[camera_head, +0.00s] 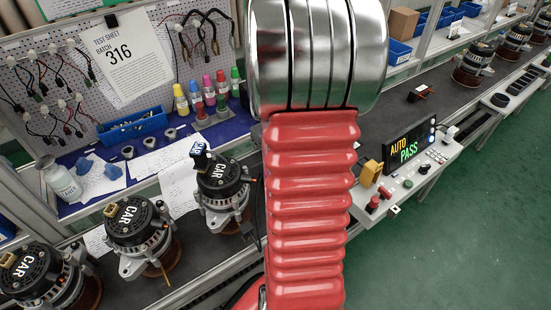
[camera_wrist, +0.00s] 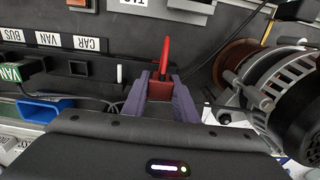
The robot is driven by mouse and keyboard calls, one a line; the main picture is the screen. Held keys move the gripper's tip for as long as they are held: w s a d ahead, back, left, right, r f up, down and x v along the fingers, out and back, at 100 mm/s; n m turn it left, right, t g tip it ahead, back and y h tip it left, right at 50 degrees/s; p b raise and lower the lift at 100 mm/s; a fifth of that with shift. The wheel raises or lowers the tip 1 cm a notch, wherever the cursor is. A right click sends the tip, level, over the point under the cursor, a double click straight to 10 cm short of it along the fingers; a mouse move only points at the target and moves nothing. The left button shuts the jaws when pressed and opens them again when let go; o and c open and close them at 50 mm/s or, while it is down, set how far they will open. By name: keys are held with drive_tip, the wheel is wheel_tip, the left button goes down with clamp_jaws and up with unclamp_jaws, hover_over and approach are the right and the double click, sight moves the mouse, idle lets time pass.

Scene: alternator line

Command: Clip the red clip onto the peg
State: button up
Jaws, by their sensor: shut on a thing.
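The red clip (camera_wrist: 160,88) is between the purple fingers of my gripper (camera_wrist: 160,98) in the wrist view. My gripper is shut on it, and a narrow red part stands up beyond the fingertips. A short white post (camera_wrist: 119,73) stands on the dark surface left of the clip, apart from it. It may be the peg, but I cannot tell for sure. In the head view my red arm covers the middle, and my gripper and the held clip are hidden.
An alternator (camera_wrist: 285,105) is close on the right in the wrist view. Labelled black blocks (camera_wrist: 78,68) and a blue bin (camera_wrist: 45,110) are on the left. Several alternators (camera_head: 222,187) line the belt in the head view. A test panel (camera_head: 409,148) shows AUTO PASS at right.

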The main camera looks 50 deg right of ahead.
drive_tip(key=shift+f, duration=0.8)
drive_tip(key=o, duration=1.1)
drive_tip(key=shift+r, duration=0.1)
wheel_tip(320, 180, up, 14)
drive_tip(key=shift+f, duration=0.25)
drive_tip(key=shift+s, duration=0.1)
idle(0.8)
